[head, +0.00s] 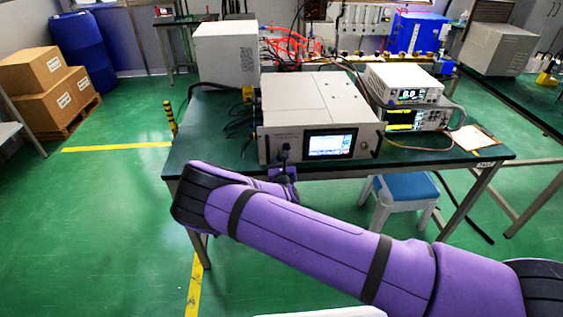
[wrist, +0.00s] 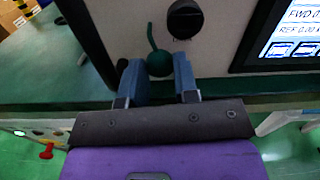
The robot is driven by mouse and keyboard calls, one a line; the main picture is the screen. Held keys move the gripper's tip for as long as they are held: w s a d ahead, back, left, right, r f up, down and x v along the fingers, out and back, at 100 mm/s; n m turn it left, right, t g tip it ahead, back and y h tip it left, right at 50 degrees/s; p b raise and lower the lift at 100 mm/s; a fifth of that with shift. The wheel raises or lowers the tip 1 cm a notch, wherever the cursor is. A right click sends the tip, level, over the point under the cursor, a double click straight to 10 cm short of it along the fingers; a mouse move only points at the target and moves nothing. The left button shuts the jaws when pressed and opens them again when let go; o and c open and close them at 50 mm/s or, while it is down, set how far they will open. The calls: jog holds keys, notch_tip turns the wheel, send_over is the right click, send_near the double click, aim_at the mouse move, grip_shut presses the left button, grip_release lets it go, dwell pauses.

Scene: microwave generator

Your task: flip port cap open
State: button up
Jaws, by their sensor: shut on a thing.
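The microwave generator (head: 315,105) is a pale box with a lit screen, standing on the green-topped table. In the wrist view, its front panel (wrist: 222,40) fills the top. A green round port cap (wrist: 159,62) with a short green strap (wrist: 151,37) rising from it sits low on the panel. My gripper (wrist: 158,70) has its two blue fingers on either side of the cap and is shut on it. In the head view, my gripper (head: 284,164) is at the generator's lower left front, where the cap cannot be made out.
A dark round fitting (wrist: 185,20) sits just above and right of the cap. The screen (wrist: 289,35) is to the right. The table (head: 455,157) edge runs close below my fingers. Stacked instruments (head: 405,97) and a blue-topped stool (head: 408,187) are to the right.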

jog(key=shift+a+f+m, duration=0.1)
jog(key=shift+a+m, duration=0.1)
jog(key=shift+m, duration=0.45)
jog(key=shift+a+m, duration=0.15)
jog(key=shift+m, duration=0.5)
jog(key=o, duration=0.7)
jog(key=shift+c, duration=0.2)
